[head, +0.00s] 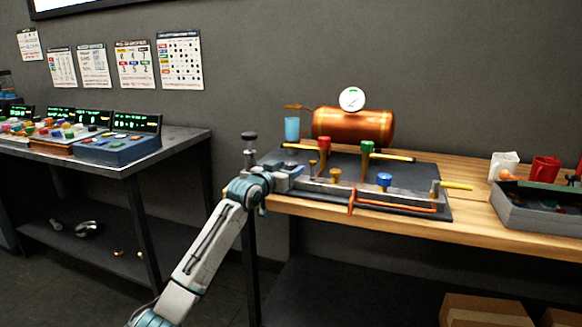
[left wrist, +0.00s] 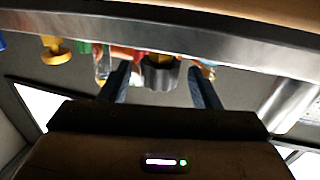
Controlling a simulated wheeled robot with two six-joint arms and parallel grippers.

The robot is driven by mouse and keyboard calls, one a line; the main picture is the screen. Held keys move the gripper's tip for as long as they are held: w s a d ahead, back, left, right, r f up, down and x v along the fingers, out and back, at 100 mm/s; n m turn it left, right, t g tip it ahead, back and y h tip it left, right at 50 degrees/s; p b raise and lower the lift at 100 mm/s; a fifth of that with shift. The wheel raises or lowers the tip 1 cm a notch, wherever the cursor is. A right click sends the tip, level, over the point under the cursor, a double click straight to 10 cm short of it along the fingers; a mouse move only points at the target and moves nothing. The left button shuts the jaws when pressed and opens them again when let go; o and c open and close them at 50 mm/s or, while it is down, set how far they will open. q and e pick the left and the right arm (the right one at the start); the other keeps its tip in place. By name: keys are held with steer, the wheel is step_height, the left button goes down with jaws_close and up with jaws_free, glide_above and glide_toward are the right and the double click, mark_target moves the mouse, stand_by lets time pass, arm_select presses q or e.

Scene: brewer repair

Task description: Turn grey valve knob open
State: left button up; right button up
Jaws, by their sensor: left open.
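The dark grey valve knob (left wrist: 160,73) shows in the left wrist view, between and just beyond my left gripper's two fingertips (left wrist: 155,80). There is a visible gap to each finger, and the fingers do not appear to press on it. In the head view my left gripper (head: 293,170) is at the left end of the brewer board (head: 400,170), low over its front rail. It is open and hides the grey knob there. The knob's turn angle cannot be told. My right gripper is not in view.
A yellow knob (head: 335,174), a blue knob (head: 384,180), a red knob (head: 323,142) and a green knob (head: 368,147) stand on the board. A copper tank (head: 355,127) with a gauge (head: 352,98) is behind. A grey bin (head: 540,215) is at right.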

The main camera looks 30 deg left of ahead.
arm_select(q)
steer(key=shift+w, duration=1)
